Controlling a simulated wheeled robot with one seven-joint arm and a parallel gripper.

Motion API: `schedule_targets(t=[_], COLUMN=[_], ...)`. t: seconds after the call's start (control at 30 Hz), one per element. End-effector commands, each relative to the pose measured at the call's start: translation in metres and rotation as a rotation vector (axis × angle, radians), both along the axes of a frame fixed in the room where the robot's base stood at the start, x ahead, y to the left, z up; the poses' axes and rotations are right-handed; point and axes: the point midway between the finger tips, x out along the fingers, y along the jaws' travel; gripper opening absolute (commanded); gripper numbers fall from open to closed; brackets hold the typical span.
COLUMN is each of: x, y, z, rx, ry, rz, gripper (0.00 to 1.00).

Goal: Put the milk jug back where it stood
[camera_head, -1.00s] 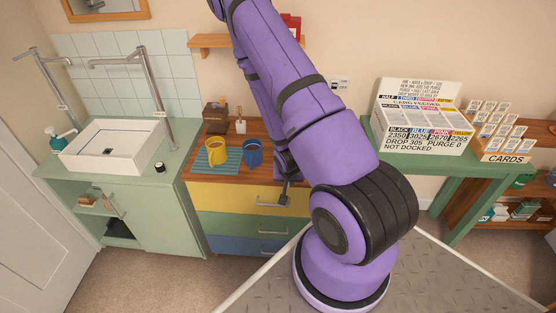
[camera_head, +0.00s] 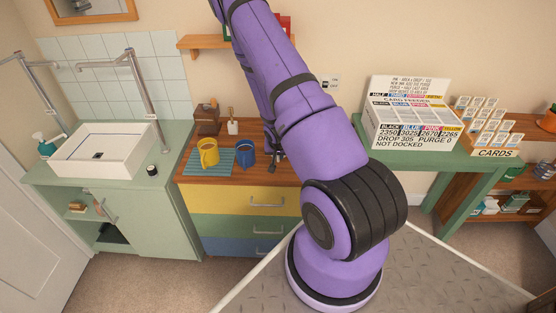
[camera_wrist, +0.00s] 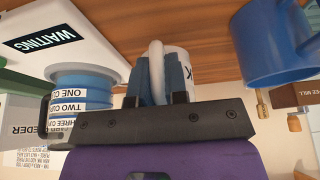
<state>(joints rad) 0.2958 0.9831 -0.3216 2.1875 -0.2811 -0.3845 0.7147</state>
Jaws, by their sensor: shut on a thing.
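The milk jug is white with a dark letter K (camera_wrist: 187,66) on its side; it shows in the wrist view between and behind my fingers. My gripper (camera_wrist: 160,82) is shut on its pale upright handle. The wooden counter (camera_wrist: 205,22) lies at the top of this view, close to the jug; I cannot tell whether they touch. In the head view my gripper (camera_head: 274,158) is at the wooden counter, right of the blue mug (camera_head: 245,150), largely behind my arm. The jug cannot be made out there.
The blue mug (camera_wrist: 277,45) is close beside the jug in the wrist view. A yellow mug (camera_head: 208,152) stands on a teal mat (camera_head: 190,163).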

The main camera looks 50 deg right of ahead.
Motion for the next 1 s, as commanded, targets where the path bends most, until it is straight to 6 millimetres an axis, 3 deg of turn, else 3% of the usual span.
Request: schedule_targets(t=[0.13, 0.4, 0.8, 0.83, 0.9, 1.0], x=[0.008, 0.006, 0.006, 0.006, 0.006, 0.006], y=[-0.006, -0.006, -0.006, -0.005, -0.005, -0.005], z=[-0.003, -0.035, -0.039, -0.038, -0.038, -0.038], rx=[0.000, -0.001, -0.001, -0.001, -0.001, -0.001], ry=[0.000, 0.001, 0.000, 0.000, 0.000, 0.000], rz=[-0.001, 0.001, -0.001, -0.001, -0.001, -0.001], gripper=[0.00, 0.00, 0.00, 0.21, 0.37, 0.39])
